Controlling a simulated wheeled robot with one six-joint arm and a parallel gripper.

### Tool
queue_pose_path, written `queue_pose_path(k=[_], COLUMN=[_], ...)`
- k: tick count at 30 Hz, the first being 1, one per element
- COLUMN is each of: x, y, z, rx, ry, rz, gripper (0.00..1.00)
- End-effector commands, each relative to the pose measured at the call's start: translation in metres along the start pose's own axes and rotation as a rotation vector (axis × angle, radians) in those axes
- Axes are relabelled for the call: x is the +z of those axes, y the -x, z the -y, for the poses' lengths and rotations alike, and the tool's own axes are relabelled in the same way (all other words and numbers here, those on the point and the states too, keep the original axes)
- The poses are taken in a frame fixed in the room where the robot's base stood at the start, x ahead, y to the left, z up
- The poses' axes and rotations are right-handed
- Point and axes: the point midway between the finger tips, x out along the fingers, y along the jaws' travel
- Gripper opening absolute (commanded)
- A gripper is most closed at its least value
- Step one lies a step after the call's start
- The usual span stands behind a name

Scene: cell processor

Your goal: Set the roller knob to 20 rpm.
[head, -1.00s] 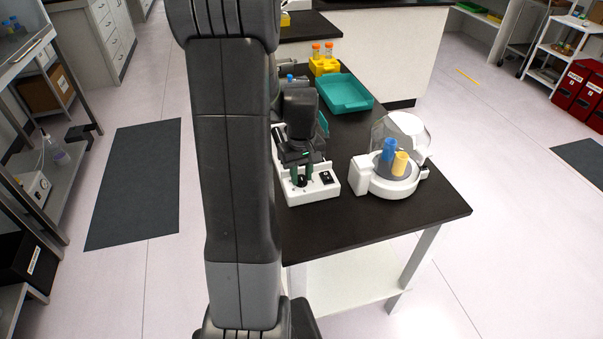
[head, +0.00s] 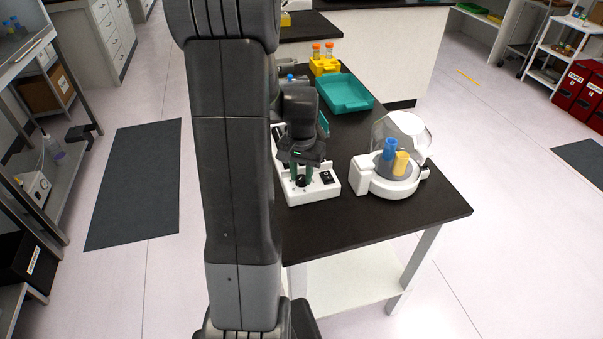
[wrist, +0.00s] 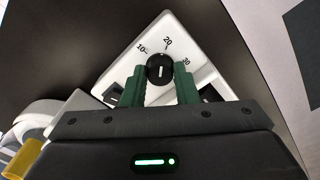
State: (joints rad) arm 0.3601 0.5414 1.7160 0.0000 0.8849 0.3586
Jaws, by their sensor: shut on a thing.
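The roller knob (wrist: 160,68) is round and black with a short white line. It sits on the roller's white panel (wrist: 176,28), among the printed marks 10, 20 and 30. The white line runs nearly upright in the wrist view, roughly toward the 20; its exact aim is hard to tell. My gripper (wrist: 160,82) has its green fingers on either side of the knob and is shut on it. In the head view my gripper (head: 302,177) is over the front of the white roller base (head: 318,193), which my arm partly hides.
A white centrifuge (head: 360,184) with a clear lid and blue and yellow items stands just right of the roller. Behind are a teal tray (head: 352,105) and a yellow rack (head: 322,69) with orange-capped tubes. The dark bench front (head: 400,222) is clear.

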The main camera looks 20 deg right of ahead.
Motion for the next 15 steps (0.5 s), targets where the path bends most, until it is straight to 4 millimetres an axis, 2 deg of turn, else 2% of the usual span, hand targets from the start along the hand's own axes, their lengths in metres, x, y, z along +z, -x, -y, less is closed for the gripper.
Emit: queue_pose_path(k=[7, 15], x=[-0.0005, -0.0006], y=[0.0007, 0.0008], z=[0.0003, 0.0003], rx=[0.0, 0.0], ry=[-0.126, -0.184], rz=[-0.002, -0.002], gripper=[0.04, 0.04])
